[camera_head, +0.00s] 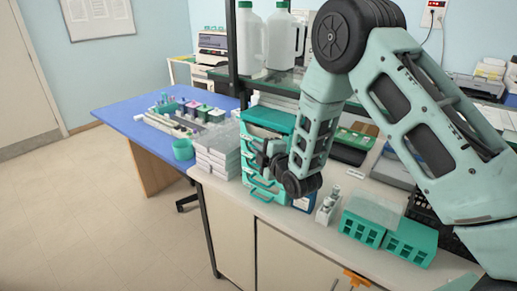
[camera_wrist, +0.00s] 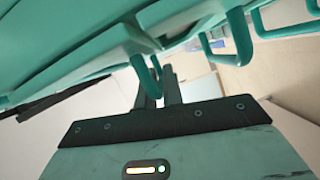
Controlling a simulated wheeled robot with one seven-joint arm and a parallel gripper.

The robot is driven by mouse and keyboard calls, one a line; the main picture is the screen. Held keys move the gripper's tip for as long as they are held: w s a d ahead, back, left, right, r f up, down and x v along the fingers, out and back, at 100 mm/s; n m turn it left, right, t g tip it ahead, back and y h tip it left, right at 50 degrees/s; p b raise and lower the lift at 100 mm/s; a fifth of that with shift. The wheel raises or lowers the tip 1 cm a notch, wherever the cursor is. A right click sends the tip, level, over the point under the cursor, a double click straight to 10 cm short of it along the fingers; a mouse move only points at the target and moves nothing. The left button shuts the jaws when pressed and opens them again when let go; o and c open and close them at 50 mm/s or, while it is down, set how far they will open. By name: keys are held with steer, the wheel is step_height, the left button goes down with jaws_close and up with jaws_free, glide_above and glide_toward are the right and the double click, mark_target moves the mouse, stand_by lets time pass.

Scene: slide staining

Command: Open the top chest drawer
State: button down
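The teal and white drawer chest (camera_head: 268,121) stands on the counter, with U-shaped teal handles on its front. My gripper (camera_head: 268,158) is at the upper part of that front, and my arm hides part of the chest. In the wrist view, the chest front (camera_wrist: 60,45) fills the upper left. A teal drawer handle (camera_wrist: 150,84) lies between the close-set fingers of my gripper (camera_wrist: 158,86), which look shut on it. Other handles (camera_wrist: 240,38) show at the upper right. I cannot tell whether the top drawer is out at all.
Grey-white stacked boxes (camera_head: 216,160) stand left of the chest. A small bottle rack (camera_head: 327,207) and teal racks (camera_head: 408,240) stand to its right. Jugs (camera_head: 250,42) sit on the shelf behind. Floor (camera_head: 110,215) is clear at the left.

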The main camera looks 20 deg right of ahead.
steer(key=s+a+b, duration=0.6)
steer(key=s+a, duration=0.5)
steer(key=a, duration=0.4)
steer(key=shift+s+a, duration=0.2)
steer(key=shift+a, duration=0.1)
steer(key=c, duration=1.5)
jaws_free()
steer(key=shift+c, duration=0.2)
steer(key=shift+s, duration=0.1)
steer(key=p+v, duration=1.4)
steer(key=v, duration=0.3)
steer(key=shift+f, duration=0.15)
